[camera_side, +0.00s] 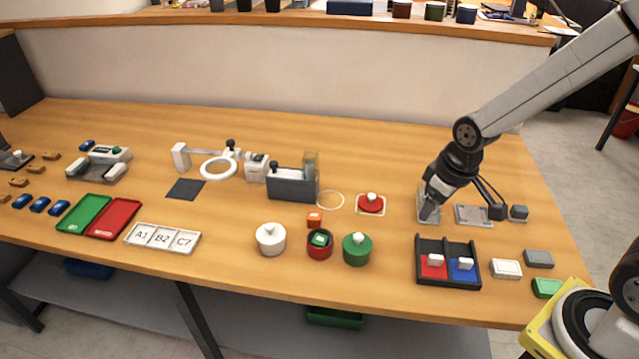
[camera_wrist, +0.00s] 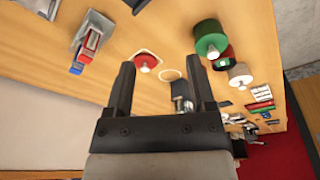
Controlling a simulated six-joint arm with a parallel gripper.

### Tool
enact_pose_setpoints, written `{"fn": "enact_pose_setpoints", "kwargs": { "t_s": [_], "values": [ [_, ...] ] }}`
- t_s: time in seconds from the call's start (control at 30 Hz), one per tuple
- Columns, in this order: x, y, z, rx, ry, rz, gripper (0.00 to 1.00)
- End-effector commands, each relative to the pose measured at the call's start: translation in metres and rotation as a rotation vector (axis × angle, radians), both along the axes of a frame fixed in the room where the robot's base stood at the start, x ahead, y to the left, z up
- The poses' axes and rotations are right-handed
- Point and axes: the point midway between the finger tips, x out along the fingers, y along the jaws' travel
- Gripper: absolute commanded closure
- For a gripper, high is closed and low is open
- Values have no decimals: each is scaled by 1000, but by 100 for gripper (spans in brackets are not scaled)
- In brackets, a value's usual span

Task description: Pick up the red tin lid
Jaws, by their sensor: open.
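The red tin lid (camera_side: 370,204) is a flat red disc with a pale knob on top. It lies on the table inside a pale outlined square, left of my gripper (camera_side: 430,211) in the side view. In the wrist view the lid (camera_wrist: 149,61) shows beyond and between my gripper's fingers (camera_wrist: 159,65), nearer the left one. My gripper is open and empty, apart from the lid. An open red tin (camera_side: 319,245) with a green block in it stands nearer the front, between a white lidded tin (camera_side: 271,239) and a green lidded tin (camera_side: 357,250).
A dark grey holder (camera_side: 291,186) stands left of the lid, with an empty outlined circle (camera_side: 330,200) between them. A black divided tray (camera_side: 448,283) with red and blue pieces is at the front right. Small grey fixtures (camera_side: 472,215) stand near my gripper.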

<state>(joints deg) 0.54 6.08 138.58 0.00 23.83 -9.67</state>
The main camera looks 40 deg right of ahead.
Motion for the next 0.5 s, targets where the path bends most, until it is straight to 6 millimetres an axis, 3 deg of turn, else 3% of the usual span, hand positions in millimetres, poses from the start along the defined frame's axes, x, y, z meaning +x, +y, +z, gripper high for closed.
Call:
{"fn": "enact_pose_setpoints", "kwargs": {
  "t_s": [0.5],
  "values": [
    [121, -17, -20, -81, 112, 549, 30]
  ]
}}
